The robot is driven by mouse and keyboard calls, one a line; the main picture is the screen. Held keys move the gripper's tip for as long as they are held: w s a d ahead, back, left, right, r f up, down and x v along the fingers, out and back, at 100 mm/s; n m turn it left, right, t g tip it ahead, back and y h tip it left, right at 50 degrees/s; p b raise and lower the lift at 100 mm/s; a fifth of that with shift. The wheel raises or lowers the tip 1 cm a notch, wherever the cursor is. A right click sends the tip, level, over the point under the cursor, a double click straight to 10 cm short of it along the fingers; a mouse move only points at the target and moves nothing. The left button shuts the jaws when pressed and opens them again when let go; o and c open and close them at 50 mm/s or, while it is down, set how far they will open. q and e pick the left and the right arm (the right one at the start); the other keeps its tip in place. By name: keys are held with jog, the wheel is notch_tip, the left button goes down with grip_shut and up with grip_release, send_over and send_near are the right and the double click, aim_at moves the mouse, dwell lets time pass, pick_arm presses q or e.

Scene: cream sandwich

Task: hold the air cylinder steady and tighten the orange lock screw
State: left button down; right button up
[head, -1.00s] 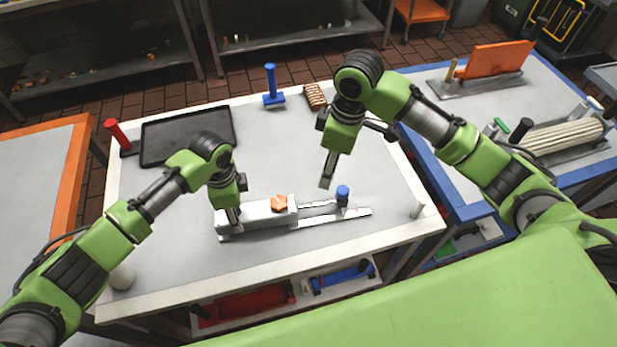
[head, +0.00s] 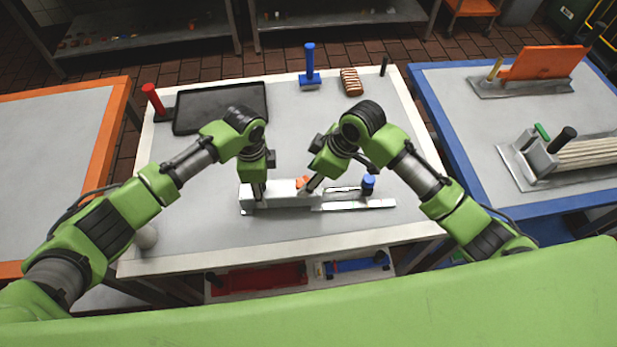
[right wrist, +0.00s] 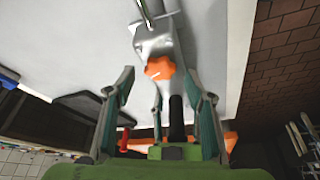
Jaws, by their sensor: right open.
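The air cylinder (head: 285,196) lies on the white table, a pale block with a rod and a blue knob (head: 368,181) at its right end. The orange lock screw (head: 302,182) sits on top of the block. It also shows in the right wrist view (right wrist: 160,68). My right gripper (head: 312,186) is open, its tips close by the screw. In the right wrist view the screw appears between and just beyond its fingertips (right wrist: 158,74); contact cannot be told. My left gripper (head: 258,191) is down at the block's left part; its grip is hidden.
A pale ball (head: 146,236) sits front left. The table's right part is clear.

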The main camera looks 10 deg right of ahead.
jog(key=shift+w+a+f, duration=0.1)
jog(key=shift+a+f, duration=0.15)
jog(key=shift+f, duration=0.45)
jog(key=c, duration=1.1)
jog(key=m, duration=0.2)
jog(key=m+t+h, duration=0.1)
jog(key=m, duration=0.1)
jog(key=shift+s+a+m+t, duration=0.2)
jog(key=shift+m+t, duration=0.1)
jog(key=shift+m, duration=0.1)
